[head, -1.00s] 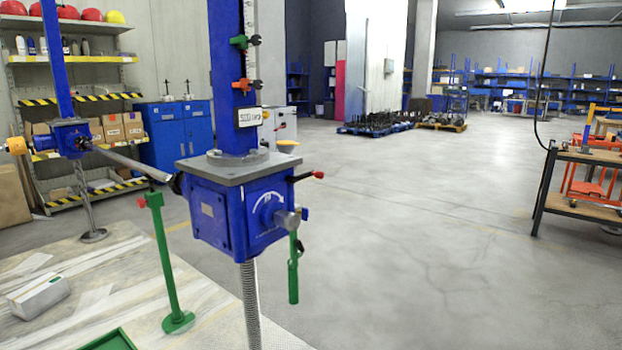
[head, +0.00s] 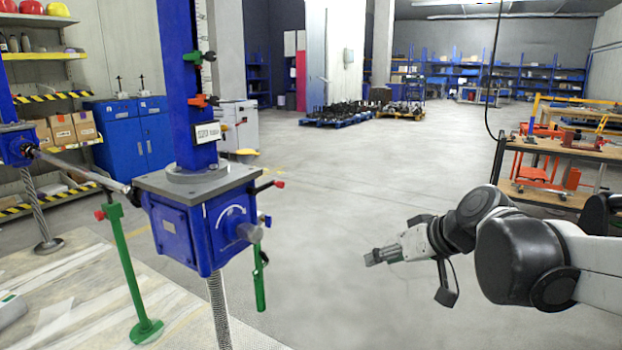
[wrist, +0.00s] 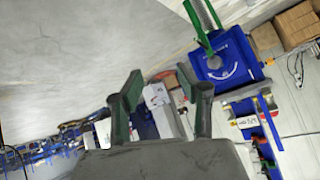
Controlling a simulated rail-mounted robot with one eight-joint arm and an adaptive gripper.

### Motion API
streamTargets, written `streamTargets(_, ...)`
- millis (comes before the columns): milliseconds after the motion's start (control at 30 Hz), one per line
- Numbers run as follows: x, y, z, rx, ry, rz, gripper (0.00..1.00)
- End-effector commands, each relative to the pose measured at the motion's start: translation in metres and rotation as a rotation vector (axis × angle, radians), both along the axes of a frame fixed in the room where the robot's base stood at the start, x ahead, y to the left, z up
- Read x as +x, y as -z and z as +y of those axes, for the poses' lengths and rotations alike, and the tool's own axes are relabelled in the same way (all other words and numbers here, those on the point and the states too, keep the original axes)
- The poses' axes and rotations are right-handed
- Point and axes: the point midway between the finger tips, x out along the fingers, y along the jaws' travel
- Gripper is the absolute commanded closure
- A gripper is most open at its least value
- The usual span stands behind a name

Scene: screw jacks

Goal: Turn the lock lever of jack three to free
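A blue screw jack (head: 190,225) with a grey top plate stands at left centre in the head view. A black lever with a red knob (head: 280,184) sticks out to the right just below its plate; I take it for the lock lever. A label on its column is too small to read as a jack number. My gripper (head: 372,259) is to the right of the jack, apart from it. The wrist view shows the two fingers (wrist: 158,83) spread with nothing between them. The jack (wrist: 228,64) is beyond them at upper right; its red-knobbed lever is not clear there.
A green crank handle (head: 259,280) hangs from the jack's shaft. A shaft (head: 85,168) runs left to another blue jack (head: 17,146). A green stand (head: 128,270) is on the floor. A workbench (head: 560,160) stands at right.

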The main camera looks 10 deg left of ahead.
Motion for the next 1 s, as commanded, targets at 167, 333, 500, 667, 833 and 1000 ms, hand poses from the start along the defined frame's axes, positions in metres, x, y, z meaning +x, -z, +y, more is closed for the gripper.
streamTargets(167, 0.05, -0.02, 0.032, 0.071, -0.108, -0.066, 0.64)
streamTargets(333, 0.094, -0.031, 0.061, 0.139, -0.202, -0.143, 0.64)
streamTargets(500, 0.136, -0.038, 0.087, 0.209, -0.284, -0.232, 0.64)
streamTargets(667, 0.172, -0.04, 0.11, 0.275, -0.352, -0.324, 0.64)
streamTargets(833, 0.207, -0.037, 0.131, 0.343, -0.41, -0.43, 0.64)
streamTargets(1000, 0.234, -0.03, 0.148, 0.405, -0.449, -0.537, 0.64)
